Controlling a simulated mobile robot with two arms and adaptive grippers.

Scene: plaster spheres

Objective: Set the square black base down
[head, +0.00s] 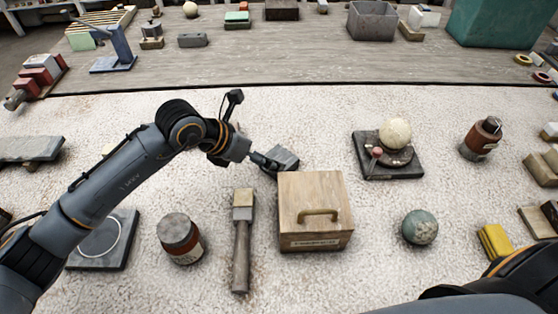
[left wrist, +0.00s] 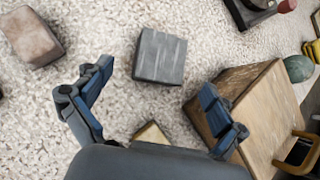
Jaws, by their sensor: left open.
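A square black base (head: 122,256) with a white ring on top lies flat on the pale surface at left, partly behind my left arm. Another square black base (head: 408,171) lies at right of centre, with a cream sphere (head: 395,133) and a small reddish knob on it. My left gripper (head: 272,163) is open and empty behind the wooden box. A dark grey block (head: 289,155) lies by its fingertips. In the left wrist view the fingers (left wrist: 156,80) are spread, and the grey block (left wrist: 160,55) lies beyond them. My right gripper is out of view.
A wooden box (head: 315,195) with a handle stands close to my left gripper. A grey bin (head: 373,22) is at the back. The pale surface behind the gripper is mostly clear.

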